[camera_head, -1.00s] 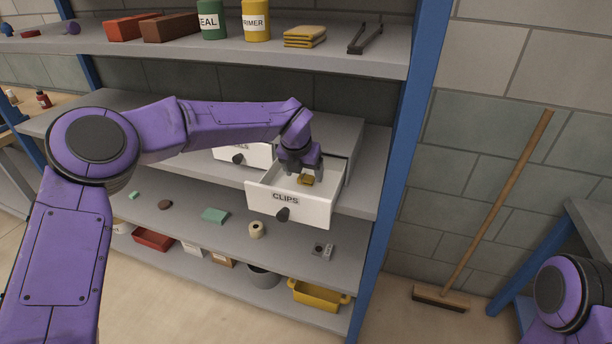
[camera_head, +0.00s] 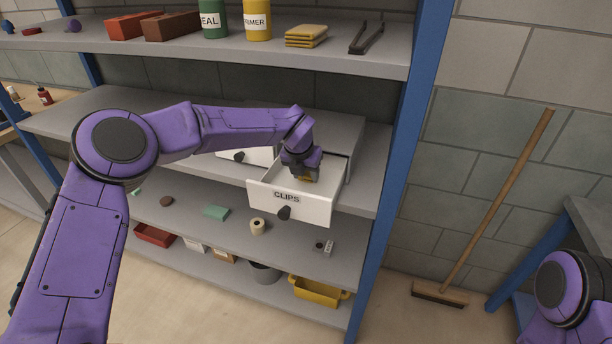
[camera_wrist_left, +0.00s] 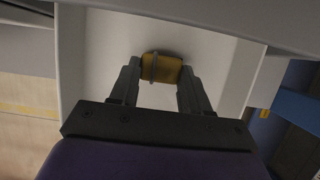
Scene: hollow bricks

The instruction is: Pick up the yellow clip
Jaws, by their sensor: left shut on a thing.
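The yellow clip (camera_wrist_left: 168,68) lies in the open white drawer marked CLIPS (camera_head: 313,208). In the left wrist view it sits between the two fingertips of my left gripper (camera_wrist_left: 159,74), which is shut on it. In the head view the left gripper (camera_head: 304,176) reaches down inside the drawer and covers most of the clip; only a small yellow part (camera_head: 311,179) shows. I cannot tell whether the clip is clear of the drawer floor. My right gripper is out of view; only a part of my right arm shows at the lower right.
The drawer walls surround my left gripper closely. A second white drawer front (camera_head: 262,157) is to the left. The shelf above holds a yellow can (camera_head: 257,20), a stack of yellow cloths (camera_head: 306,36) and black tongs (camera_head: 366,36). A blue post (camera_head: 394,150) stands right; a broom (camera_head: 497,205) leans beyond.

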